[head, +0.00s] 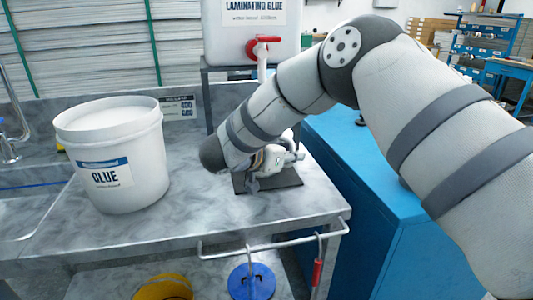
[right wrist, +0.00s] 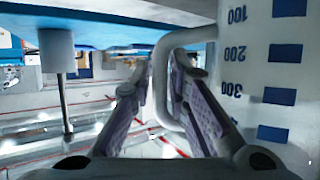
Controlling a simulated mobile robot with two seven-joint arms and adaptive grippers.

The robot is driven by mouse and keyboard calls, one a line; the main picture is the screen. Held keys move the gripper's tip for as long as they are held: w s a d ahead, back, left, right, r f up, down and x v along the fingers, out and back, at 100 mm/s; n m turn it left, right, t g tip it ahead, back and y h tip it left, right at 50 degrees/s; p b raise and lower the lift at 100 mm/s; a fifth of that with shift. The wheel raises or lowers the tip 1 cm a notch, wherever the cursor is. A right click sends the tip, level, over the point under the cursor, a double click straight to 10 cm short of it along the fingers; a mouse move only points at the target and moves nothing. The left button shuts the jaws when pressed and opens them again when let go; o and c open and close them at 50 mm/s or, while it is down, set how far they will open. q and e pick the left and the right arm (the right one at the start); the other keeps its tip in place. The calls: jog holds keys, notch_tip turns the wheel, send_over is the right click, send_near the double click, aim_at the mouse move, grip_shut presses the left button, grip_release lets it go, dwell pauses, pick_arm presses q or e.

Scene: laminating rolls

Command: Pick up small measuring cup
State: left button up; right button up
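The measuring cup (right wrist: 260,75) fills the right side of the right wrist view. It is white with blue marks and upside-down numbers, and its looped handle (right wrist: 163,85) extends left. My right gripper (right wrist: 163,65) has its fingers apart on either side of the handle's outer bar; the right finger appears to lie inside the loop. A small gap shows between the left finger and the bar. My left gripper is not in view.
A white glue bucket (head: 112,165) stands left on the grey counter (head: 215,220). A glue tank (head: 250,45) with a red tap (head: 262,42) is behind my arm. A blue cabinet (head: 370,200) adjoins the counter's right. A rail (head: 270,244) runs along the front edge.

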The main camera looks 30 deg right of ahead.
grip_shut()
jog(key=shift+r, duration=0.15)
